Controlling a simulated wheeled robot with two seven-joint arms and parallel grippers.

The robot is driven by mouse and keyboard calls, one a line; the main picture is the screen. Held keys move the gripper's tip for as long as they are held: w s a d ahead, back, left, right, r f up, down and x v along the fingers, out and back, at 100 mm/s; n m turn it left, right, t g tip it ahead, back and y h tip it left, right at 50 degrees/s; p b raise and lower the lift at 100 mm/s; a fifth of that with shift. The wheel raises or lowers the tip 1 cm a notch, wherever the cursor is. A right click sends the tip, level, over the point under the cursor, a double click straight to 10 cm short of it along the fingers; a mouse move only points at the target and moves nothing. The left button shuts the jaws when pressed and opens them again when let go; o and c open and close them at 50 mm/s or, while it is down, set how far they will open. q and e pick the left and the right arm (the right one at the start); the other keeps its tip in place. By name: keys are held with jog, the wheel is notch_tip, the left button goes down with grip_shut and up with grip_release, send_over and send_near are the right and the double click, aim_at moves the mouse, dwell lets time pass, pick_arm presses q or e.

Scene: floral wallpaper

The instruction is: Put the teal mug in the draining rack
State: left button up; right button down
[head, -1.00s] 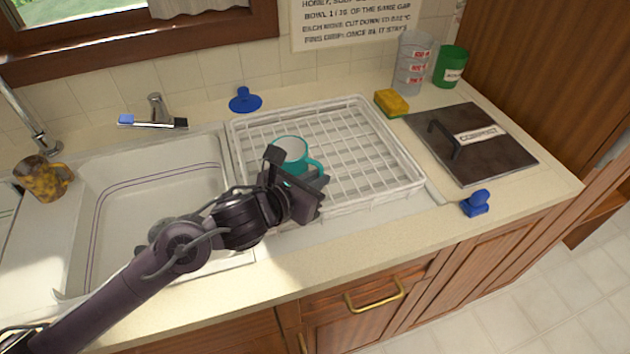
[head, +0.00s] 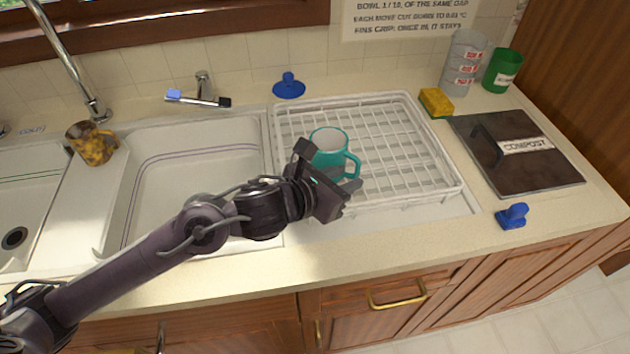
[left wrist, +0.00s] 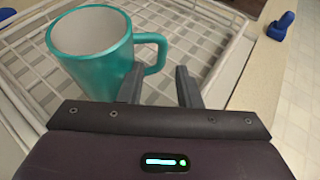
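The teal mug (head: 327,158) stands upright inside the white draining rack (head: 452,165), near its left front part, with its handle to the right. My left gripper (head: 328,168) is at the near side of the mug, and its arm hides part of the mug's lower body. In the left wrist view the mug (left wrist: 98,62) is ahead and to the left. The two fingers of the left gripper (left wrist: 160,80) are apart, with a clear gap between them, and the mug's handle lies just beyond the tips. My right gripper is not in view.
A sink (head: 185,165) is left of the rack, with a brown patterned mug (head: 92,145) beside it. A yellow sponge (head: 436,102), a compost lid (head: 535,165), stacked clear cups (head: 463,65), a green cup (head: 502,70) and blue objects (head: 512,216) stand around the rack.

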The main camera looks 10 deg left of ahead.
pick_arm(q)
jog(key=v, duration=0.7)
jog(key=shift+s+a+r, duration=0.15)
jog(key=shift+r, duration=0.15)
jog(key=shift+v, duration=1.1)
jog(key=shift+r, duration=0.1)
